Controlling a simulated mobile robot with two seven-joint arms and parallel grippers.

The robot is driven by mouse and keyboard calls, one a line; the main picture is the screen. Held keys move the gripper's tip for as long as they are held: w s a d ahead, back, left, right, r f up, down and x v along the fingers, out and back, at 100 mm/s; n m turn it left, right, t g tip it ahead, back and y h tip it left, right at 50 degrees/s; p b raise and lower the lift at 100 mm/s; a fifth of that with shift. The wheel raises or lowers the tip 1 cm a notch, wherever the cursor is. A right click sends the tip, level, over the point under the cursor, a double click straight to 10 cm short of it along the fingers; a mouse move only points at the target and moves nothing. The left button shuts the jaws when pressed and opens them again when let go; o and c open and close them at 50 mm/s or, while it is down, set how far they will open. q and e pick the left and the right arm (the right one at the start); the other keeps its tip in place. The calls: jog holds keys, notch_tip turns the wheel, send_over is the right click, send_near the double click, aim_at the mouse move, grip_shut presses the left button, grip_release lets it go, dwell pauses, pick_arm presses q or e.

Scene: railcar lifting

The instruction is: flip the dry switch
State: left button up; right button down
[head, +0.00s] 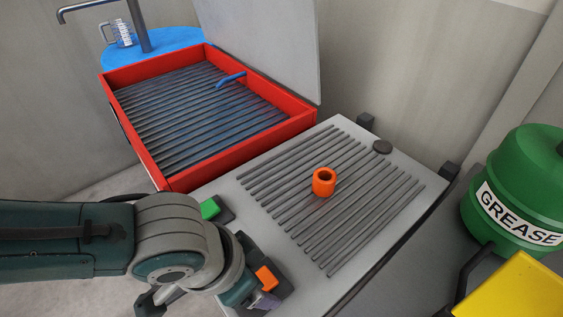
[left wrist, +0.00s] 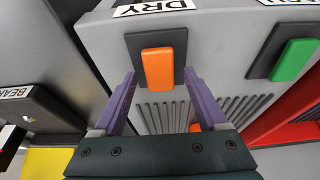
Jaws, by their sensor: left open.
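The dry switch is an orange rocker (left wrist: 158,68) on a dark plate, beside a white DRY label (left wrist: 153,7) in the left wrist view. In the head view the orange rocker (head: 266,279) is on the near end of the grey ribbed unit (head: 345,130). My left gripper (left wrist: 160,80) is open, its purple fingers on either side of the rocker in the picture, with nothing between them that I can see held. I cannot tell whether they touch it. In the head view my wrist hides most of this gripper. My right gripper is not in view.
An orange ring (head: 323,182) stands on the grey ribs. A red-rimmed ribbed basin (head: 312,113) lies behind left. A green grease drum (head: 516,190) and a yellow object (head: 515,290) are at the right.

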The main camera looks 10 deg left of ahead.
pick_arm(q)
jog(key=p+v, duration=0.3)
jog(key=v, duration=0.7)
jog(key=shift+d, duration=0.1)
jog(key=s+d+r+n+t+h, duration=0.1)
jog(key=s+d+r+h, duration=0.1)
jog(key=s+d+r, duration=0.35)
jog(key=s+a+r+n+y, duration=0.2)
jog(key=a, duration=0.5)
jog(key=s+a+r+n+y, duration=0.1)
jog(key=s+a+n+y, duration=0.15)
jog(key=a, duration=0.35)
notch_tip(320, 180, up, 32)
jog(key=p, duration=3.2)
